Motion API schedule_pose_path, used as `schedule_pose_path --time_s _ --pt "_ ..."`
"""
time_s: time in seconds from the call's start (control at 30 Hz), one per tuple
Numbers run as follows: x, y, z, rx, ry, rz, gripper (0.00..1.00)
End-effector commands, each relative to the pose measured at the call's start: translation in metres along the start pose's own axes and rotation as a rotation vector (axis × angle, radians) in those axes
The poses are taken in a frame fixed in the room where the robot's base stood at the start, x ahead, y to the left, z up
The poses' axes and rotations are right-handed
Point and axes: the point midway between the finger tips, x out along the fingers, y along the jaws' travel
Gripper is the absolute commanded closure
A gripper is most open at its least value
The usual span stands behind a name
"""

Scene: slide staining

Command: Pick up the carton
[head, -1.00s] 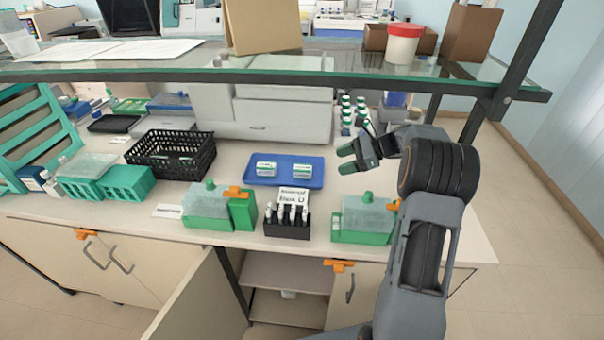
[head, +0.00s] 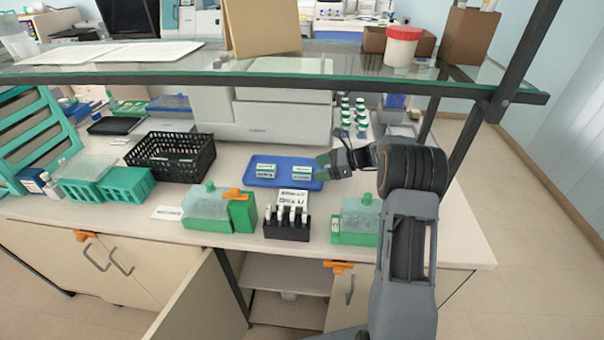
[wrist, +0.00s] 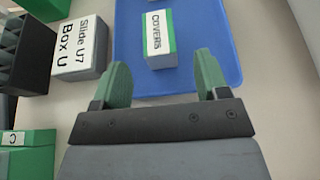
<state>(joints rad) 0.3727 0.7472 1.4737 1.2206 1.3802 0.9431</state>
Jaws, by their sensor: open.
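A small white carton with green edges, labelled "COVERS" (wrist: 160,40), lies on the blue tray (wrist: 222,62) in the wrist view. In the head view two such cartons sit on the tray (head: 285,183), a left carton (head: 266,171) and a right carton (head: 302,172). My gripper (head: 328,165) is at the tray's right edge, close to the right carton. In the wrist view my gripper (wrist: 161,72) has its two green fingers apart, with nothing between them. The carton lies just ahead of the gap, apart from the fingers.
A white box marked "Slide U7 Box U" (wrist: 80,50) stands left of the gripper, beside a black rack (head: 287,228) of vials. Green-based containers (head: 205,208) stand along the front. A glass shelf (head: 280,79) crosses above, and a black basket (head: 172,158) stands left.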

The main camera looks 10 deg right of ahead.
Motion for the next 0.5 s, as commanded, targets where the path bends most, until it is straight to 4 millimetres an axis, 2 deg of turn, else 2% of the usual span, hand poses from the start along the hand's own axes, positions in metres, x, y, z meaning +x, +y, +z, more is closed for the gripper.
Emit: schedule_pose_path --time_s 0.33,0.5 --pt "0.042 0.001 0.005 0.000 0.000 0.004 0.32" --pt "0.049 0.000 0.004 0.000 0.000 0.001 0.32"
